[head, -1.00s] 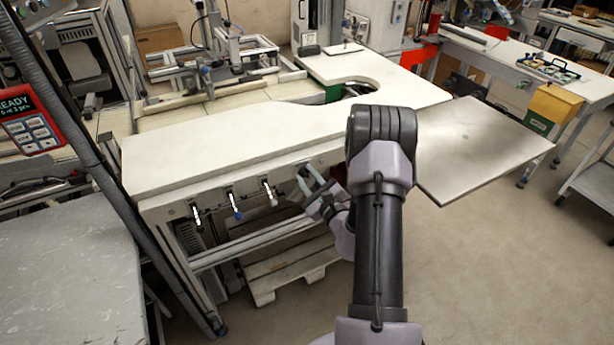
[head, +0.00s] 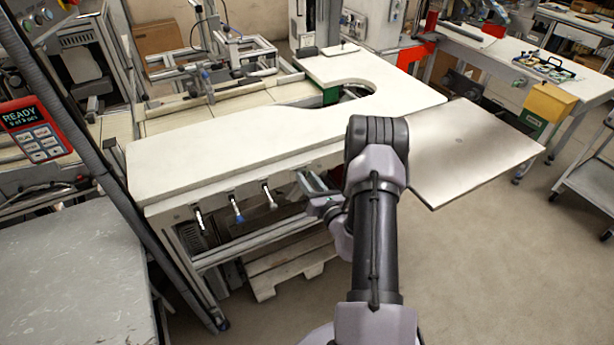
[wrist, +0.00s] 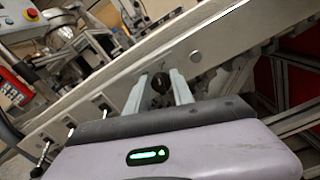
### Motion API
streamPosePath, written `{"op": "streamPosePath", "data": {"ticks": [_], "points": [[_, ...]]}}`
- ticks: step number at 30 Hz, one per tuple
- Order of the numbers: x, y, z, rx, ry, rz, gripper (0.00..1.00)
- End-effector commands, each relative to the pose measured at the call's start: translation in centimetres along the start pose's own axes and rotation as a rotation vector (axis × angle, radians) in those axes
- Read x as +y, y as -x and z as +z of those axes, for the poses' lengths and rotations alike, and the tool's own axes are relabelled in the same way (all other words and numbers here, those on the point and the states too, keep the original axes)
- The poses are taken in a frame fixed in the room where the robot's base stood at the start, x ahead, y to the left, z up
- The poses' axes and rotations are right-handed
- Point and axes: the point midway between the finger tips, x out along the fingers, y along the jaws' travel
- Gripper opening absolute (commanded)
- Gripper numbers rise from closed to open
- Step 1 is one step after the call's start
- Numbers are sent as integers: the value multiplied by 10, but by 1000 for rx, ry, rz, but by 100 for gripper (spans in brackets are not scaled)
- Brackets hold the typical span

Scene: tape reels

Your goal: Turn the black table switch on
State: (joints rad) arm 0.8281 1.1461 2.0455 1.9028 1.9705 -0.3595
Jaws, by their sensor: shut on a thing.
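The black table switch (wrist: 158,82) is a small dark knob on the pale front rail of the white-topped table. In the wrist view it sits between the two light grey fingers of my gripper (wrist: 160,90), which is shut on it. In the head view my gripper (head: 311,184) is at the table's front rail, right of the hanging levers. The switch is hidden there behind the fingers and my arm. I cannot tell which way the knob is turned.
Several short levers hang from the rail, one with a blue tip (head: 237,211). The white tabletop (head: 230,155) is clear. A grey flap (head: 465,150) extends at right. A pallet (head: 285,262) lies below. A red READY panel (head: 35,130) stands at left.

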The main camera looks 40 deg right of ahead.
Motion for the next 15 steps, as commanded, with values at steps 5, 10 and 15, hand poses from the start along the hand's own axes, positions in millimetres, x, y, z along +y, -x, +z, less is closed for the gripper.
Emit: {"op": "streamPosePath", "data": {"ticks": [5,10,15], "points": [[0,1,0,3,-125,-1,0],[-1,0,0,2,-216,0,0],[-2,1,-1,2,-275,0,0]]}}
